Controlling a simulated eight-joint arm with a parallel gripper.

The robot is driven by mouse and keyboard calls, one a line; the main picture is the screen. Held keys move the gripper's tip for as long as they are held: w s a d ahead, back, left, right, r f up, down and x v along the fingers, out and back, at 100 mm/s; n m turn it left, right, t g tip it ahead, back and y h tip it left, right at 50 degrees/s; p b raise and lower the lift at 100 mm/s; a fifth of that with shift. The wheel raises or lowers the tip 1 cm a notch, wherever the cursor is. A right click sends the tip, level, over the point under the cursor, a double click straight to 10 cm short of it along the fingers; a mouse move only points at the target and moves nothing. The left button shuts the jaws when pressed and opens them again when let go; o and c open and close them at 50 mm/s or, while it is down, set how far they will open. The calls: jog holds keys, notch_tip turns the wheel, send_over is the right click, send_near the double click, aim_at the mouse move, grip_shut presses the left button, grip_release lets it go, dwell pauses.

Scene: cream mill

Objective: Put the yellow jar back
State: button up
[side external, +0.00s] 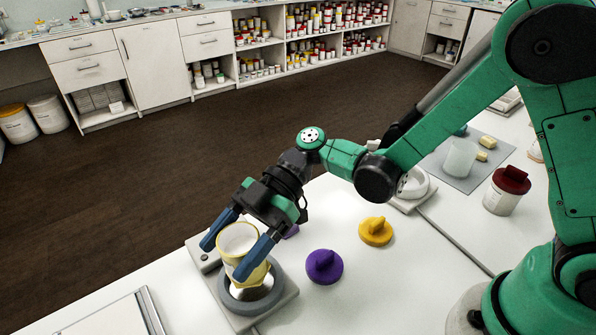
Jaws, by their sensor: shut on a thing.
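The yellow jar (246,268) is an open cup, white inside, with no lid on it. It is upright over a round grey plate (259,307) on a pale device at the table's front edge. My gripper (236,255) is shut on the jar, with one blue finger on each side of it. I cannot tell whether the jar's base touches the plate. A yellow lid with a knob (375,231) lies on the white table, right of the jar.
A purple lid (324,267) lies close right of the device. A jar with a dark red lid (507,191) stands at the right. A grey mat (456,174) holds a translucent cup (460,157) and pale yellow blocks. A tray (117,316) lies at lower left.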

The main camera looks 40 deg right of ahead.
jog(key=shift+f, duration=1.75)
jog(key=shift+f, duration=0.1)
jog(key=o, duration=1.4)
jog(key=v, duration=0.5)
jog(key=shift+w+d, duration=0.1)
jog(key=shift+d, duration=0.05)
jog(key=shift+d+m, duration=0.25)
jog(key=shift+m, duration=0.15)
jog(key=s+d+r+m+t+h, duration=0.1)
jog(key=d+r+m+t+h, duration=0.1)
jog(key=d+m+t+h, duration=0.1)
jog(key=s+d+r+m+t+h, duration=0.1)
jog(key=d+r+m+t+h, duration=0.1)
jog(key=d+m+h, duration=0.3)
jog(key=s+d+r+m+t+h, duration=0.1)
jog(key=d+r+m+t+h, duration=0.1)
jog(key=d+m+t+h, duration=0.3)
jog(key=shift+d+m, duration=1.05)
jog(key=shift+m, duration=0.55)
jog(key=shift+d+m, duration=1.05)
jog(key=shift+m, duration=0.55)
